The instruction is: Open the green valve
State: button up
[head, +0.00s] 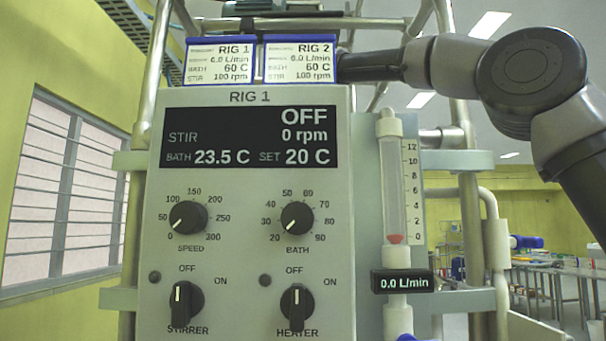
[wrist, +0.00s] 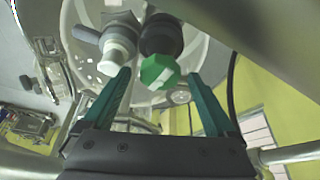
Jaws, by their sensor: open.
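The green valve knob (wrist: 158,72) is a faceted green cap with a pale mark on it, on a dark round fitting under the glass vessel in the wrist view. My gripper (wrist: 159,77) has its two teal fingers spread apart, one on each side of the knob in the picture. A gap shows between each finger and the knob, and I cannot tell how far off in depth it is. The green valve does not show in the head view. There my arm passes behind the RIG 1 panel (head: 248,250), and the gripper is hidden.
A white fitting (wrist: 118,48) sits left of the knob, close to the left finger. Metal frame tubes (head: 470,230) stand around the panel. The flowmeter (head: 391,190) reads 0.0 L/min. Two blue-framed cards (head: 218,62) stand atop the panel. Metal clamps (wrist: 30,122) show at left in the wrist view.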

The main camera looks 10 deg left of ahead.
jog(key=c, duration=1.4)
jog(key=n+g, duration=0.1)
jog(key=n, duration=0.1)
jog(key=n+y, duration=0.1)
jog(key=n, duration=0.2)
jog(key=shift+w+d+n+g, duration=0.2)
jog(key=shift+n+g, duration=0.1)
jog(key=shift+g, duration=0.1)
jog(key=n+g, duration=0.1)
jog(key=n, duration=0.2)
jog(key=n+g+y, duration=0.1)
jog(key=n, duration=0.2)
jog(key=shift+w, duration=0.15)
jog(key=shift+n, duration=0.3)
jog(key=o, duration=1.4)
